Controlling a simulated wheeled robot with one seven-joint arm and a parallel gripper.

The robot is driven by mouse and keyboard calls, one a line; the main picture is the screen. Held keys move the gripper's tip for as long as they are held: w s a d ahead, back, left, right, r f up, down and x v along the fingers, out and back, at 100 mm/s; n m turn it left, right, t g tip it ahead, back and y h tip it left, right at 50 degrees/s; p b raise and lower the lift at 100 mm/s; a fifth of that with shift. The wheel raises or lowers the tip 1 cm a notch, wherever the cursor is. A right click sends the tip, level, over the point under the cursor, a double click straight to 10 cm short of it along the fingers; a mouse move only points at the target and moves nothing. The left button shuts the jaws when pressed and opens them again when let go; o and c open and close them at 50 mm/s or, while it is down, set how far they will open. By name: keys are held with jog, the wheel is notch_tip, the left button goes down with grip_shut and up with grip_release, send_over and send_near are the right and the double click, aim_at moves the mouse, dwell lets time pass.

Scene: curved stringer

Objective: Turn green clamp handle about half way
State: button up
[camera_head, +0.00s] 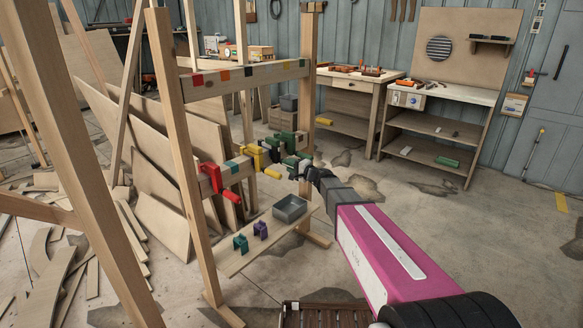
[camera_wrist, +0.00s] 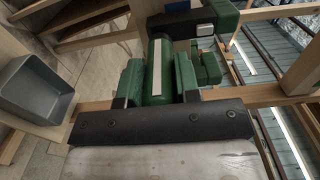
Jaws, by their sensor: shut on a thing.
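The green clamp (camera_head: 288,140) is mounted on the wooden beam of the frame, to the right of a yellow clamp (camera_head: 252,157) and a red clamp (camera_head: 213,178). My gripper (camera_head: 304,168) is at the front of the green clamp. In the wrist view the green handle (camera_wrist: 160,68), marked with a pale lengthwise stripe, lies between the two sides of my gripper, which is shut on it. More of the green clamp's body (camera_wrist: 228,16) shows beyond the handle. In the head view my gripper hides most of the handle.
A grey bin (camera_head: 290,208) stands on the lower board (camera_head: 232,264), beside a small purple clamp (camera_head: 261,230) and a small teal clamp (camera_head: 240,243). A wooden upright (camera_head: 307,80) rises close behind the green clamp. The yellow handle (camera_head: 273,174) sticks out just left of my gripper.

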dwell(0.3)
jog(key=o, duration=0.9)
jog(key=v, duration=1)
jog(key=shift+s+d, duration=0.3)
jog(key=shift+d, duration=0.1)
jog(key=v, duration=0.3)
jog(key=shift+s, duration=0.1)
